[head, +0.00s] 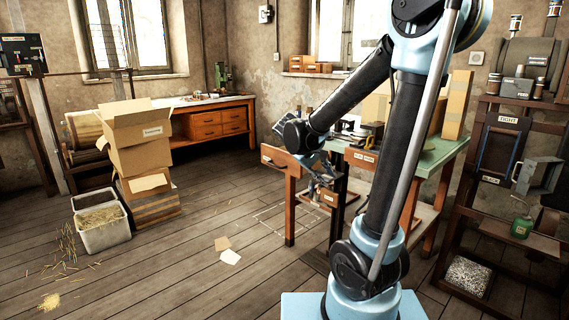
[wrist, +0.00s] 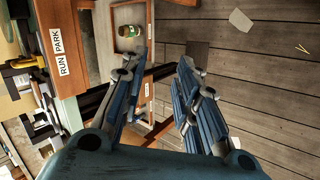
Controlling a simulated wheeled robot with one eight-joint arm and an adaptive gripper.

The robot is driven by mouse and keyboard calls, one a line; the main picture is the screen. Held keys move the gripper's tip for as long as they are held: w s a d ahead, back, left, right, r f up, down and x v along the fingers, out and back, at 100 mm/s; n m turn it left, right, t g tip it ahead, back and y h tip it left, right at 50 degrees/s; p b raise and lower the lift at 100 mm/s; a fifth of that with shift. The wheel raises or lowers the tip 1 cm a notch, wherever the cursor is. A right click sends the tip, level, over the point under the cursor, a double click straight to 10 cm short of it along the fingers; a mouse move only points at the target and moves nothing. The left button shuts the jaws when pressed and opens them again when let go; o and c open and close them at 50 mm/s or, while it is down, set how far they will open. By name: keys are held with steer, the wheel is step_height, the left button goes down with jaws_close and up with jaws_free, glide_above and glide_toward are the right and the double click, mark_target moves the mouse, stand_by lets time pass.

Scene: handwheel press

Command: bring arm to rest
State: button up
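My arm is black and pale blue and reaches across the right half of the head view. My gripper (head: 322,180) hangs beside the front of the green-topped bench (head: 431,158). In the wrist view my gripper (wrist: 162,58) has its two blue fingers apart, with nothing between them. The bench's wooden front with a RUN PARK label (wrist: 63,51) is to the left of the fingers. An open drawer-like compartment (wrist: 107,45) lies past the left fingertip, with a small green and white item (wrist: 130,31) in it. I cannot tell whether a finger touches the wood.
A rack (head: 489,205) with a green can (head: 521,228) stands at the right. Stacked cardboard boxes (head: 138,155) and a grey bin (head: 103,233) stand at the left. A wooden workbench (head: 215,122) is at the back.

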steer(key=s+d+f+m+g+y, duration=0.1)
steer(key=s+d+y, duration=0.15)
steer(key=s, duration=0.35)
steer(key=s+d+f+m+g+y, duration=0.1)
steer(key=s+d+f, duration=0.15)
steer(key=s, duration=0.45)
steer(key=s+f+m+y, duration=0.3)
steer(key=s+f, duration=0.2)
steer(key=s, duration=0.5)
steer(key=shift+s+a+t, duration=0.3)
steer(key=shift+s+a, duration=0.05)
steer(key=shift+y, duration=0.25)
steer(key=shift+w+f, duration=0.2)
steer(key=shift+w, duration=0.25)
